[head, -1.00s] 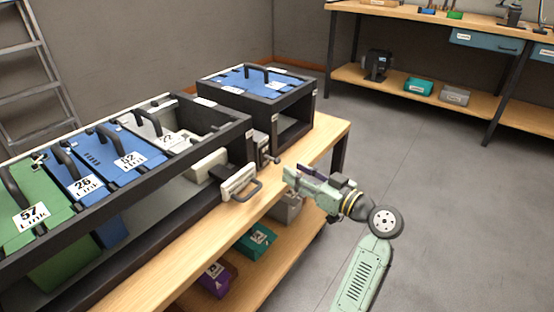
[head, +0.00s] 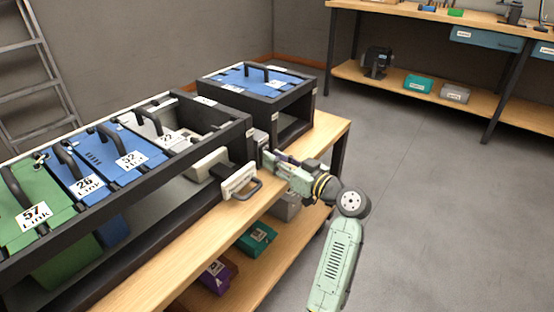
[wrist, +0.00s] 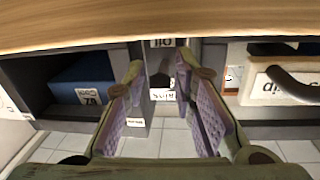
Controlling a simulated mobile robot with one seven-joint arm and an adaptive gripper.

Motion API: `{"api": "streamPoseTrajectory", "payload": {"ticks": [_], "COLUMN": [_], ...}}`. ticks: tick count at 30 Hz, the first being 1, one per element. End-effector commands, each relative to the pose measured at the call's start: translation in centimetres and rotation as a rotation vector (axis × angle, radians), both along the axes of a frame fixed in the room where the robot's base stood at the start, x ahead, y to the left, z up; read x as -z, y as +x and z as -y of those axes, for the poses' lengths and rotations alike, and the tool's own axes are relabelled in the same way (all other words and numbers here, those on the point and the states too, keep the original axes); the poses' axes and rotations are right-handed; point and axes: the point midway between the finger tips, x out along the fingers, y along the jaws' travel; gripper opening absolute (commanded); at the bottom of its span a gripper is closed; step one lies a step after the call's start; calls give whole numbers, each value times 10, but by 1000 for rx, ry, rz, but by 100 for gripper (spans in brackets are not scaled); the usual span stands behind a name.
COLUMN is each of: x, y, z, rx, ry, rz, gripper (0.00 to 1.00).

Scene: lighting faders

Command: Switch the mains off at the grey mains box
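The grey mains box (head: 260,139) stands on the bench in the gap between the two black racks, mostly hidden by my gripper in the head view. In the wrist view, the mains box (wrist: 162,119) lies straight ahead, with upside-down labels above and below a dark switch lever (wrist: 160,78). My gripper (head: 268,160) is at the front of the box. In the wrist view my gripper (wrist: 160,73) is open, its purple-padded fingers apart on either side of the lever. I cannot tell whether either finger touches it.
A pale module with a handle (head: 238,181) sticks out of the large rack (head: 180,205), close left of my gripper. A smaller rack with a blue unit (head: 290,97) is on the right. The floor right of the bench is clear.

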Motion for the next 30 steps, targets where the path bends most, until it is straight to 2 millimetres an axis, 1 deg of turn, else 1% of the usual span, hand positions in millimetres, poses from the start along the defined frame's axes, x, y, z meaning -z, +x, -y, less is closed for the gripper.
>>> {"api": "streamPoseTrajectory", "payload": {"ticks": [1,10,20,24,30], "x": [0,0,3,11,15], "y": [0,0,0,0,0], "z": [0,0,0,-1,-1], "rx": [0,0,0,-1,0], "ry": [0,0,6,42,122], "rz": [0,0,4,32,92], "gripper": [19,0,0,0,0]}}
